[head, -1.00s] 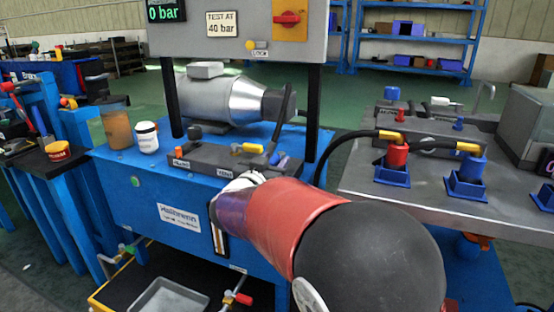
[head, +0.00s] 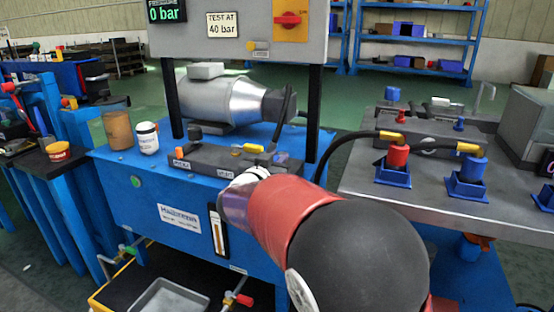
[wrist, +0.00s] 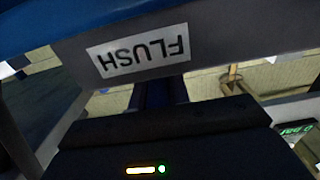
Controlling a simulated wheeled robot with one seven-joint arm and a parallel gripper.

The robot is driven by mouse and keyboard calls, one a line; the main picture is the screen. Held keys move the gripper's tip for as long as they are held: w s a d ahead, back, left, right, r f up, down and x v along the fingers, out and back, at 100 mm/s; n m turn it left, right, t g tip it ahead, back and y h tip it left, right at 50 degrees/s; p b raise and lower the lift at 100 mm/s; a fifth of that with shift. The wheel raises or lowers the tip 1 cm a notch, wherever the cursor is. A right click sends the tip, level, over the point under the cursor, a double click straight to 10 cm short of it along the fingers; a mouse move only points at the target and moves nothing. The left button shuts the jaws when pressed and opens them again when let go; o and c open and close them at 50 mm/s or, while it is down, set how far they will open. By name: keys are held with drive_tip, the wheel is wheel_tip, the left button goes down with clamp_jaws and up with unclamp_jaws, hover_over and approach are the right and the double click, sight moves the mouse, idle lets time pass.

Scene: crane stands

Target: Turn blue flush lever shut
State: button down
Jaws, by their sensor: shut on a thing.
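The grey valve block with an upside-down white FLUSH label (wrist: 138,56) fills the upper part of the wrist view. My gripper (wrist: 160,93) reaches up to it from below, its dark body across the bottom. It is shut on a dark blue piece just under the label, which looks like the blue flush lever (wrist: 158,92); its exact angle is hard to tell in the shadow. In the head view the valve block (head: 205,160) lies on the blue bench, with a small blue part (head: 281,157) at its right end. My arm hides the fingers there.
An orange-yellow lever (head: 250,148) sits on the same block. The control panel (head: 225,50) stands above on dark posts, its display reading 0 bar. A white jar (head: 147,138) and a brown container (head: 117,130) stand to the left. A grey table (head: 400,205) with hose fittings is at right.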

drive_tip(key=n+y+b, duration=0.2)
drive_tip(key=y, duration=0.1)
drive_tip(key=d+t+y+b, duration=0.1)
drive_tip(key=b, duration=0.1)
drive_tip(key=shift+d+f+n, duration=0.1)
drive_tip(key=shift+f+n, duration=0.15)
drive_tip(key=shift+n, duration=0.15)
drive_tip(key=n+y+b, duration=0.1)
drive_tip(key=y+b, duration=0.1)
drive_tip(key=y, duration=0.1)
drive_tip(key=shift+s+d+r+n+b, duration=0.1)
drive_tip(key=shift+r+n+b, duration=0.15)
drive_tip(key=shift+n+b, duration=0.15)
drive_tip(key=shift+r, duration=0.1)
drive_tip(key=c, duration=1.3)
unclamp_jaws()
drive_tip(key=s, duration=0.4)
drive_tip(key=s+p, duration=0.1)
drive_tip(key=s, duration=0.2)
drive_tip(key=shift+s+d, duration=0.2)
drive_tip(key=shift+s, duration=0.2)
